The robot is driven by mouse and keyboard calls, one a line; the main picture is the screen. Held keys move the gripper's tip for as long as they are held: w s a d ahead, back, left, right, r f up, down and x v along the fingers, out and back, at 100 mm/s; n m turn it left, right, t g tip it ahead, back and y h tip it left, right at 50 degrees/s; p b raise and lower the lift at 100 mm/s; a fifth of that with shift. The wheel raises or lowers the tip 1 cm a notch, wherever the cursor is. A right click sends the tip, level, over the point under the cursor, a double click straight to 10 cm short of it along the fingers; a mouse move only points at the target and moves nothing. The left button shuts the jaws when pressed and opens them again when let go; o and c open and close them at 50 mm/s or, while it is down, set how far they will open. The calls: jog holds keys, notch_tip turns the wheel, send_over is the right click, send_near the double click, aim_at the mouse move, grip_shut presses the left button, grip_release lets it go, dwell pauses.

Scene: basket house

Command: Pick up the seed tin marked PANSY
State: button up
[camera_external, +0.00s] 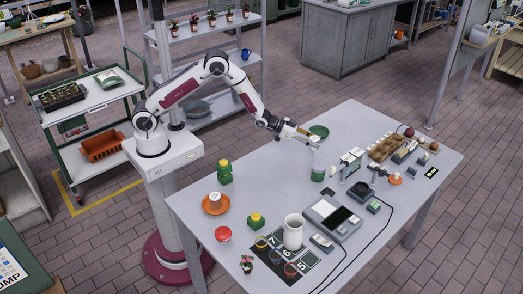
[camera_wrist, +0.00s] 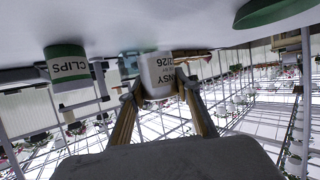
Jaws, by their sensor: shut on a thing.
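The PANSY tin is small and pale, with dark lettering of which "NSY" and "/26" show in the wrist view (camera_wrist: 158,68). My gripper (camera_wrist: 157,86) is shut on it, with one finger at each side. In the external view my gripper (camera_external: 304,137) is over the far part of the grey table, and the tin is too small there to make out clearly. A white and green tin marked CLIPS (camera_wrist: 68,68) stands apart to the left in the wrist view.
A green dish (camera_external: 319,131) lies just beyond my gripper. A white and green container (camera_external: 318,173) stands on the table nearer the camera.

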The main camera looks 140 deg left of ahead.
aim_at(315, 138)
jog(key=shift+r, duration=2.6)
